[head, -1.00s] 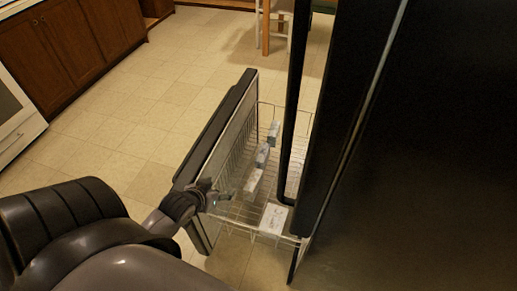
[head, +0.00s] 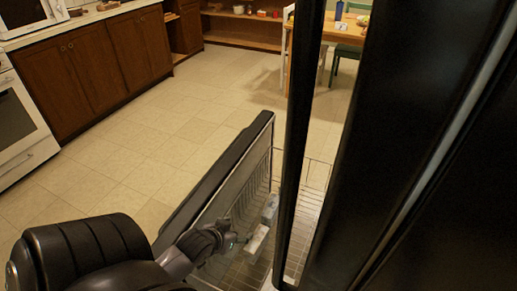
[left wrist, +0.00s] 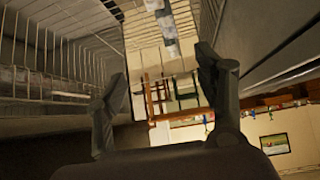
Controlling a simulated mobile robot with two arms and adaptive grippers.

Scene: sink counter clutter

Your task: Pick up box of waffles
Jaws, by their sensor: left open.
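The freezer drawer stands open with small pale boxes in its wire basket (head: 306,206). One box (head: 270,208) lies farther back along the drawer front's inner side. A nearer pale box (head: 257,240) lies just right of my left gripper (head: 232,241). I cannot read which one is the waffles. In the left wrist view my left gripper (left wrist: 162,84) is open, with nothing between its fingers. Pale boxes show beyond the fingers at the top of that view (left wrist: 172,48). My right gripper is out of view.
The black-edged drawer front (head: 215,180) stands left of the basket. A dark vertical fridge door edge (head: 300,130) and black fridge panels (head: 410,150) block the right side. The tiled floor (head: 150,140) is clear at left, before the brown cabinets (head: 90,85).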

